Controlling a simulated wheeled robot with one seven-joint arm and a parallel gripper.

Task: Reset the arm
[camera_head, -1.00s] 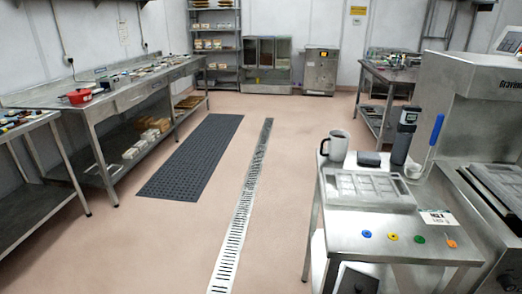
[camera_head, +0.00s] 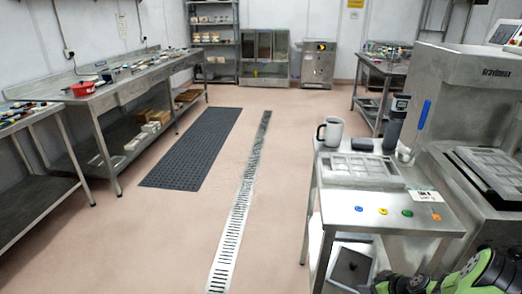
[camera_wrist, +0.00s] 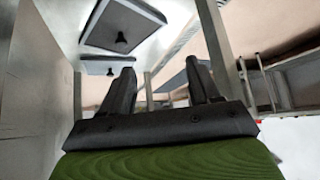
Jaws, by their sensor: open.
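My gripper (camera_wrist: 165,85) shows in the wrist view with its two dark fingers spread apart and nothing between them. In the head view my green and black arm is at the bottom right corner, low in front of the metal side table (camera_head: 400,224); the fingertips cannot be made out there. In the wrist view, dark flat panels with black knobs are at the upper left, and table legs and frames stand around the fingers.
On the side table are a mug (camera_head: 330,131), a grey mould tray (camera_head: 360,171) and several coloured discs. A large machine (camera_head: 470,90) stands at the right. The floor around the drain grate (camera_head: 236,210) and dark mat (camera_head: 195,150) is clear.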

